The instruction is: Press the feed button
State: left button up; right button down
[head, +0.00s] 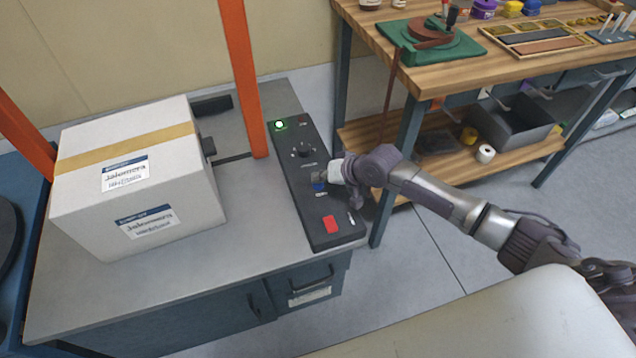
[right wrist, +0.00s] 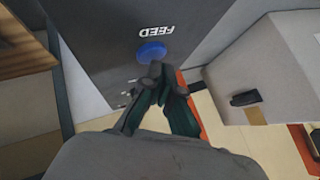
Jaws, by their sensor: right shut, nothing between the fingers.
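The blue feed button (right wrist: 151,52) sits on the dark control panel (head: 295,165), beside the printed word FEED. In the head view the button (head: 319,186) shows just left of my right gripper (head: 325,178). The right wrist view shows the fingertips of my right gripper (right wrist: 157,68) closed together, with nothing between them. The tips are right at the near edge of the button in that view; I cannot tell whether they touch it. My left gripper is in neither view.
A taped white carton (head: 90,215) stands on the grey machine top left of the panel. An orange post (head: 243,80) rises beside the panel. A wooden workbench (head: 500,75) stands at the back right.

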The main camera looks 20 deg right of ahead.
aim_at(320, 185)
jog(key=shift+f, duration=0.45)
dwell(0.3)
dwell(0.3)
jog(key=shift+r+p, duration=0.9)
notch_tip(320, 185, up, 5)
jog(key=p, duration=0.5)
dwell(0.6)
